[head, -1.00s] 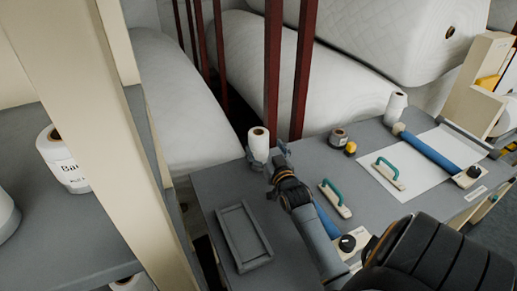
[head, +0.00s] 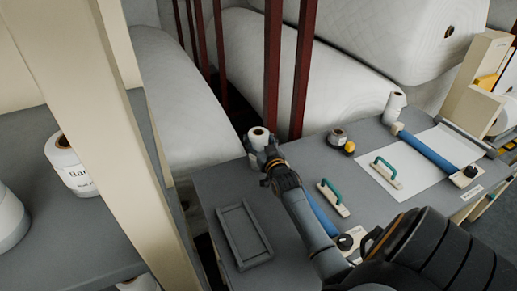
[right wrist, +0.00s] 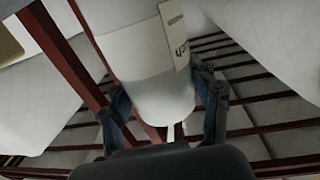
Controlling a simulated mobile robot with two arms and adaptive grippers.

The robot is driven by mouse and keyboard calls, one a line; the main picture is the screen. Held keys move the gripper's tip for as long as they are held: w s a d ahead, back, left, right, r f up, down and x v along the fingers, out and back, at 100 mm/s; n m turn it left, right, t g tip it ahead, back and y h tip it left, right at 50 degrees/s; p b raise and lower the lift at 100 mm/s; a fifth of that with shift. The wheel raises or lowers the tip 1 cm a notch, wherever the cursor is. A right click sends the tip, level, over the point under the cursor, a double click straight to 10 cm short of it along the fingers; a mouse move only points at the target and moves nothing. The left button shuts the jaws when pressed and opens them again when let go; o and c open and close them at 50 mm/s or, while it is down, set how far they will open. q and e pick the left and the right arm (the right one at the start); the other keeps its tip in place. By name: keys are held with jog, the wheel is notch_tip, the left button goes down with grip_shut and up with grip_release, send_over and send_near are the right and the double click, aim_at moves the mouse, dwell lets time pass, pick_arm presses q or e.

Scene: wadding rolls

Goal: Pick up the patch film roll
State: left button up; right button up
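A white roll (head: 258,136) with a brown core stands upright at the back left corner of the grey table. In the right wrist view the roll (right wrist: 150,65) fills the space between the fingers, and its label, partly cut off, reads like the end of "Patch". My right gripper (right wrist: 167,100) has one finger on each side of it, very near its surface; I cannot tell whether they press on it. In the head view the right gripper (head: 262,152) hides the roll's lower part. My left gripper is not in view.
The grey table (head: 215,185) holds an empty tray (head: 243,235), green-handled tools (head: 387,171), small dark and yellow items (head: 338,138), another white roll (head: 394,108) and a blue bar (head: 430,151). Red posts (head: 300,75) stand behind. A shelf with a labelled roll (head: 72,165) is at left.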

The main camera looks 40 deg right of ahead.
aim_at(258, 133)
jog(key=c, duration=0.7)
jog(key=shift+r, duration=0.1)
jog(key=shift+r+b, duration=0.3)
jog(key=shift+r, duration=0.15)
notch_tip(258, 133, up, 3)
jog(key=shift+s+a+f+b, duration=0.1)
jog(key=shift+a+f+b, duration=0.1)
jog(key=shift+b, duration=0.2)
jog(key=s+a+r, duration=0.3)
jog(key=s+a+r+b, duration=0.1)
jog(key=s+a+r, duration=0.1)
jog(key=s+r, duration=0.1)
jog(key=s+a+r+b, duration=0.1)
jog(key=s+a+r, duration=0.2)
jog(key=s, duration=0.1)
jog(key=shift+s+a+r, duration=0.2)
jog(key=shift+s+a, duration=0.05)
jog(key=shift+a, duration=0.05)
